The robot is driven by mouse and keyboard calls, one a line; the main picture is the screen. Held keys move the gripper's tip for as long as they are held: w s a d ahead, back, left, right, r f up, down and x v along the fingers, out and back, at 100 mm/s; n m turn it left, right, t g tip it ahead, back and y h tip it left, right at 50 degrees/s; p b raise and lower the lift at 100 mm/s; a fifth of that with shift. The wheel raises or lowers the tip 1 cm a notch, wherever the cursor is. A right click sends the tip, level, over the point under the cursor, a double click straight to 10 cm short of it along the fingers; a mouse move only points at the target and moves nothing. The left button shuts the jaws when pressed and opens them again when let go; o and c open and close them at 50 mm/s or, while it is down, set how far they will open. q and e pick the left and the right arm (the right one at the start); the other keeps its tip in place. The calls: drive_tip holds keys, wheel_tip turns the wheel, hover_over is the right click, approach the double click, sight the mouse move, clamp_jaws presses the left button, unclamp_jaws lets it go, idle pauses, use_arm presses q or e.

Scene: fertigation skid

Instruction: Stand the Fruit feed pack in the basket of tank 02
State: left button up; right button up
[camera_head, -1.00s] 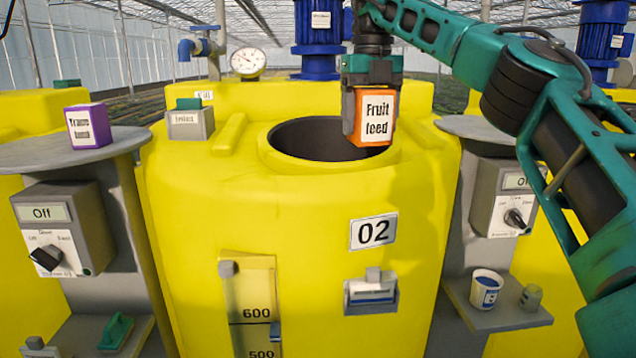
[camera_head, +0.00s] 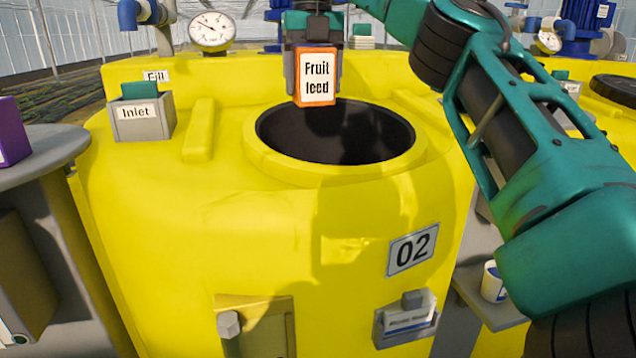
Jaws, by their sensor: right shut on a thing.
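The Fruit feed pack (camera_head: 317,80) is an orange box with a white label, upright in the camera_head view. My left gripper is not in view.
A grey Inlet box (camera_head: 142,118) sits on the tank's left top, with a gauge (camera_head: 212,30) behind it. A purple pack (camera_head: 10,135) stands on a grey round shelf (camera_head: 45,150) at left. A white cup (camera_head: 493,282) is at lower right.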

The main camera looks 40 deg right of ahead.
wheel_tip(320, 180, down, 19)
drive_tip(key=shift+f, duration=0.15)
idle(0.5)
drive_tip(key=shift+f, duration=0.1)
drive_tip(key=o, duration=1.4)
drive_tip(key=shift+s, duration=0.1)
drive_tip(key=shift+o, duration=0.2)
wheel_tip(320, 180, up, 12)
